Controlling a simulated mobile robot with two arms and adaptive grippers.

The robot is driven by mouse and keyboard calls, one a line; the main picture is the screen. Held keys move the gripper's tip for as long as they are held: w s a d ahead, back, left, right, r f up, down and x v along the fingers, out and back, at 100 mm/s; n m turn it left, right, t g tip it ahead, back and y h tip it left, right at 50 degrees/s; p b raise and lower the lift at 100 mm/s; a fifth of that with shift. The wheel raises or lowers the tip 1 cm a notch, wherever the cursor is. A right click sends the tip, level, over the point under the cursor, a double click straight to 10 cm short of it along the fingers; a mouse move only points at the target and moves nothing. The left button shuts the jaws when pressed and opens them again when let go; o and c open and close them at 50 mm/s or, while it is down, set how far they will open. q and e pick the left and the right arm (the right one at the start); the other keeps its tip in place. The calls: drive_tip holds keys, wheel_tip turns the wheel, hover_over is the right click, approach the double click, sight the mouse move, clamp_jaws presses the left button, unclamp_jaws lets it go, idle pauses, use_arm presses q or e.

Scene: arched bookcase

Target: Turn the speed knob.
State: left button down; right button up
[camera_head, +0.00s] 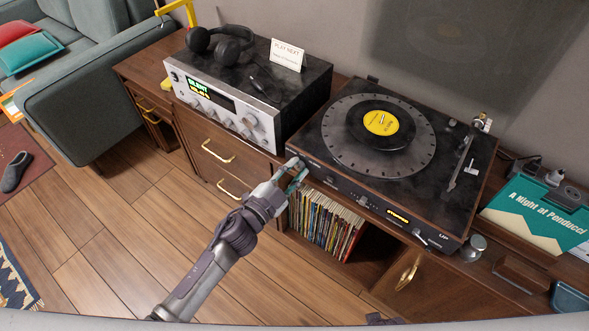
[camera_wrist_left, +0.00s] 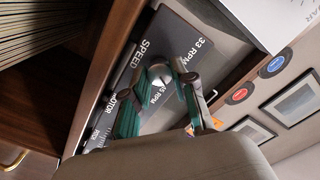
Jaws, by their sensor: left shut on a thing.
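The silver speed knob (camera_wrist_left: 160,73) sits on the turntable's dark front panel, beside the label SPEED and between the markings 33 RPM and 45 RPM. My left gripper (camera_wrist_left: 160,92) is shut on the knob, with a green-padded finger on either side of it. In the head view my left gripper (camera_head: 294,172) is at the left end of the front panel of the turntable (camera_head: 310,148) and hides the knob there. A black record with a yellow label (camera_head: 382,122) lies on the platter. My right gripper is not in view.
A silver-fronted amplifier (camera_head: 215,104) with headphones (camera_head: 222,46) on top stands left of the turntable. A small metal cylinder (camera_head: 473,248) and a green sleeve (camera_head: 535,212) lie at the right. The wooden floor in front is open.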

use_arm(q)
drive_tip(key=shift+m, duration=1.4)
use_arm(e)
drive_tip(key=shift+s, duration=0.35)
use_arm(q)
drive_tip(key=c, duration=0.9)
unclamp_jaws()
drive_tip(key=shift+c, duration=0.2)
drive_tip(key=v, duration=1.2)
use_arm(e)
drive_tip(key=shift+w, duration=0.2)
use_arm(q)
drive_tip(key=shift+f, duration=0.1)
